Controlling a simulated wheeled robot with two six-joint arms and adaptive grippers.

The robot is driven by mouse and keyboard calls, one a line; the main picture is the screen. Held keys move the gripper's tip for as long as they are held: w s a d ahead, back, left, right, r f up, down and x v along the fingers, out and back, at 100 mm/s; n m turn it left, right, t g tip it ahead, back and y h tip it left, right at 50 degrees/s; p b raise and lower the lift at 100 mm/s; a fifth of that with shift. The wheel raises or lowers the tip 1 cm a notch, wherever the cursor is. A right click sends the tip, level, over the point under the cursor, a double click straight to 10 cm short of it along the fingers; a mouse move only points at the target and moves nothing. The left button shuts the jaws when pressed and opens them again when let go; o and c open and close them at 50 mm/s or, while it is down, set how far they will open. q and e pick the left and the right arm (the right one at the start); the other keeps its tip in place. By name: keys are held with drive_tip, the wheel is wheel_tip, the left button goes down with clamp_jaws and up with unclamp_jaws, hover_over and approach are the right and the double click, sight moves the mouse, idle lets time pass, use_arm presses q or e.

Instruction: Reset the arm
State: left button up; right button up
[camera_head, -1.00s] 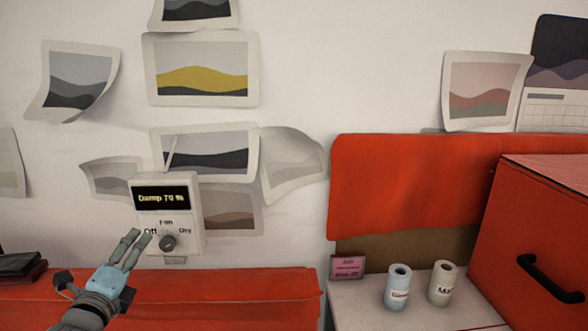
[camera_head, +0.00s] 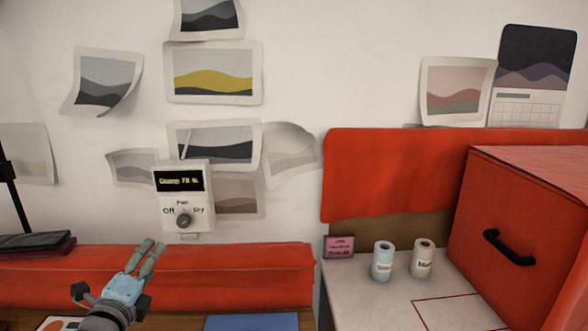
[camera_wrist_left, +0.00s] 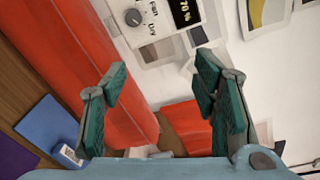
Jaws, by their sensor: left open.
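My left gripper (camera_head: 150,252) is at the lower left of the head view, in front of the red padded ledge and below the wall control box. In the left wrist view its two fingers (camera_wrist_left: 160,85) are spread apart with nothing between them. The white control box (camera_head: 183,200) has a dark display reading about "Damp 70 %" and a round knob (camera_head: 184,220) below it, marked Off, Fan and Dry. The box and knob (camera_wrist_left: 133,17) also show at the top of the left wrist view, apart from the fingers. My right gripper is not in view.
A red ledge (camera_head: 230,278) runs along the wall. On the right, a light counter (camera_head: 385,305) carries two labelled rolls (camera_head: 382,262) (camera_head: 422,260), a pink card (camera_head: 339,247) and a red cabinet (camera_head: 525,235). A blue sheet (camera_head: 252,322) lies at the bottom.

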use_arm(q)
drive_tip(key=s+d+f+n+g, duration=0.25)
drive_tip(key=s+f+n, duration=0.35)
drive_tip(key=f, duration=0.4)
drive_tip(key=s+d+f+n+g, duration=0.1)
drive_tip(key=s+f+n+g, duration=0.3)
drive_tip(key=s+f, duration=0.5)
drive_tip(key=s+d+f+n+g, duration=0.2)
drive_tip(key=s+f+n+g, duration=0.25)
drive_tip(key=s, duration=0.55)
drive_tip(key=s+d+f+n+g, duration=0.1)
drive_tip(key=s+f+n+g, duration=0.2)
drive_tip(key=s+f+n, duration=0.5)
drive_tip(key=s+a+f+m+g+b, duration=0.1)
drive_tip(key=s+f+b, duration=0.15)
drive_tip(key=f, duration=0.95)
drive_tip(key=s+a+f+b, duration=0.1)
drive_tip(key=f+b, duration=0.2)
drive_tip(key=f, duration=0.8)
drive_tip(key=s+a+f+g+b, duration=0.1)
drive_tip(key=s+f+b, duration=0.3)
drive_tip(key=s+f, duration=1)
wheel_tip(320, 180, down, 3)
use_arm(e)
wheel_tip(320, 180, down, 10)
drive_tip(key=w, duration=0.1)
use_arm(q)
drive_tip(key=shift+d, duration=0.1)
